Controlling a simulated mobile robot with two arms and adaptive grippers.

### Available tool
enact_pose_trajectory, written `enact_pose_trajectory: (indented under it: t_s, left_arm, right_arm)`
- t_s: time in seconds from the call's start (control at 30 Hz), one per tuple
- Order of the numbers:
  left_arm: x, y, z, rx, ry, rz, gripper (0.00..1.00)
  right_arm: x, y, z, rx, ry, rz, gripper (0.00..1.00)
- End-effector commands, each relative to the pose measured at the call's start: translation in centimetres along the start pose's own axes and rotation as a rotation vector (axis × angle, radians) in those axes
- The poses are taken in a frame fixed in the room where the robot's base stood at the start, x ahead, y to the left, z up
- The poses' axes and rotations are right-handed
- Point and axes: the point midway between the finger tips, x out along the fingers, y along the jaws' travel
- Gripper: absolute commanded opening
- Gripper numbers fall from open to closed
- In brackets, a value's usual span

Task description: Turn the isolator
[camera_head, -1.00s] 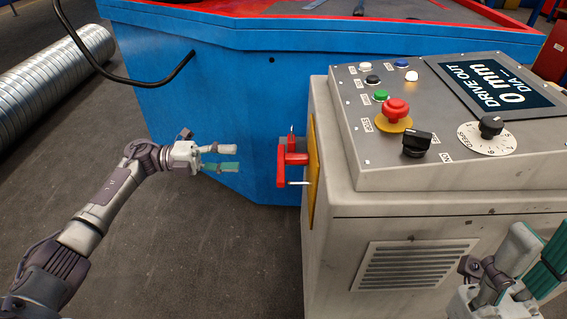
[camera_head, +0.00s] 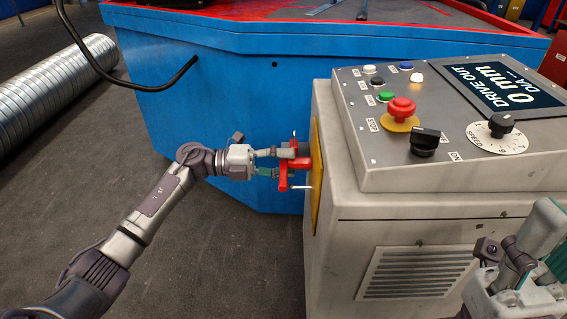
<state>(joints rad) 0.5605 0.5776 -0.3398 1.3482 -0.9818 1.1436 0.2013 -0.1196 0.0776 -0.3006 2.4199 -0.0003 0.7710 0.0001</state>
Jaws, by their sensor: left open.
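The red isolator handle (camera_head: 284,178) sticks out from the yellow plate (camera_head: 317,175) on the left side of the grey control cabinet. A thin metal pin shows at its lower end. My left gripper (camera_head: 282,162) is open at the handle, with its fingers reaching over the red part, one higher and one lower. I cannot tell whether the fingers touch it. My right gripper (camera_head: 545,250) is at the lower right, in front of the cabinet and away from the isolator. It is cut off by the picture edge, and its jaw opening is unclear.
The grey control cabinet (camera_head: 390,215) carries a sloped panel with a red emergency button (camera_head: 401,110), black knobs and a screen reading 0 mm (camera_head: 500,86). A blue machine body (camera_head: 215,105) stands behind. A spiral duct (camera_head: 50,90) lies at left.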

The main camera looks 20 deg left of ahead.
Motion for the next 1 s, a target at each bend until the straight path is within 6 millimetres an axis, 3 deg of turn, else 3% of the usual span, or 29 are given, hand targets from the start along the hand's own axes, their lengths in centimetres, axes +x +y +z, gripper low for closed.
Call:
enact_pose_trajectory:
  t_s: [0.07, 0.33, 0.8, 1.0]
  left_arm:
    - [-0.01, -0.01, 0.0, 0.0, 0.0, 0.0, 0.44]
    - [-0.04, 0.01, 0.01, 0.0, 0.0, 0.0, 0.0]
    - [-0.07, -0.22, 0.04, -0.03, -0.001, 0.002, 0.0]
    - [-0.08, -0.57, 0.06, -0.129, -0.002, 0.003, 0.0]
  right_arm:
    - [0.07, 0.0, -0.05, 0.0, 0.002, 0.0, 0.4]
    - [0.06, 0.01, -0.06, 0.0, 0.002, 0.0, 0.4]
    - [0.46, 0.07, -0.22, 0.001, -0.007, 0.006, 0.4]
    - [-0.53, 0.09, -0.56, 0.01, -0.083, 0.031, 0.4]
